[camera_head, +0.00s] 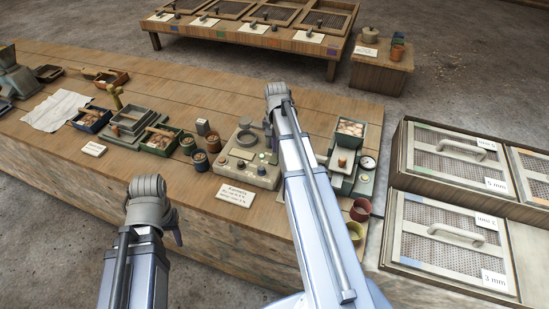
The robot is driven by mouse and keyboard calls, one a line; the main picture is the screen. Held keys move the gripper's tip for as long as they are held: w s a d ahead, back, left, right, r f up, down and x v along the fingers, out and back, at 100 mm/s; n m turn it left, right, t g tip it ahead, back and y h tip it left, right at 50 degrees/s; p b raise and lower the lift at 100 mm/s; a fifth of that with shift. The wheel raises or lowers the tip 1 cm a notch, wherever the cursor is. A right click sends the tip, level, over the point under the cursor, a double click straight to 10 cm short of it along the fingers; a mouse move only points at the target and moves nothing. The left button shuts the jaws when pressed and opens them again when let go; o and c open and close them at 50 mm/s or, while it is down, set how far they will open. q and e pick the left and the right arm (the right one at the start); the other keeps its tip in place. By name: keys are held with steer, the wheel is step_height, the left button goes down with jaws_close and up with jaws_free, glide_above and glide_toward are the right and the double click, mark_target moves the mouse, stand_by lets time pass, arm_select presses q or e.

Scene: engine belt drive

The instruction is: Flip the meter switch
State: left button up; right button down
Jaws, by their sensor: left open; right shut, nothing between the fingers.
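The meter is most likely the grey box (232,166) with a round dial and several small knobs, standing mid-table behind a white label. Which of its small parts is the switch is too small to tell. My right gripper (275,98) is shut and empty; in the picture it lies past the meter's back right corner, and my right arm hides part of the table beside the meter. My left gripper (150,192) is open and empty, at the table's front edge, left of and nearer than the meter. Its fingers are hard to make out.
Small pots (200,160) stand close left of the meter. Trays (130,120) and a white cloth (57,110) lie further left. A grey-green scale-like device (366,183) stands to the right. Crates with mesh lids (450,240) stand beyond the table's right end.

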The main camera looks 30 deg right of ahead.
mark_target(276, 155)
steer(key=shift+f+b, duration=0.9)
stand_by(0.6)
step_height(276, 155, up, 7)
steer(key=p, duration=0.7)
stand_by(0.3)
stand_by(0.3)
steer(key=s+a+n, duration=0.4)
steer(key=s+a, duration=0.1)
steer(key=a, duration=0.5)
steer(key=s+a+n, duration=0.5)
steer(key=s+a, duration=0.1)
steer(key=a, duration=0.4)
steer(key=s+a+n+h, duration=0.1)
steer(key=s+a+n, duration=0.3)
steer(key=a, duration=0.6)
steer(key=shift+s+a+n, duration=0.25)
steer(key=shift+s+n, duration=0.15)
steer(key=shift+s, duration=0.4)
steer(key=shift+d+r, duration=0.1)
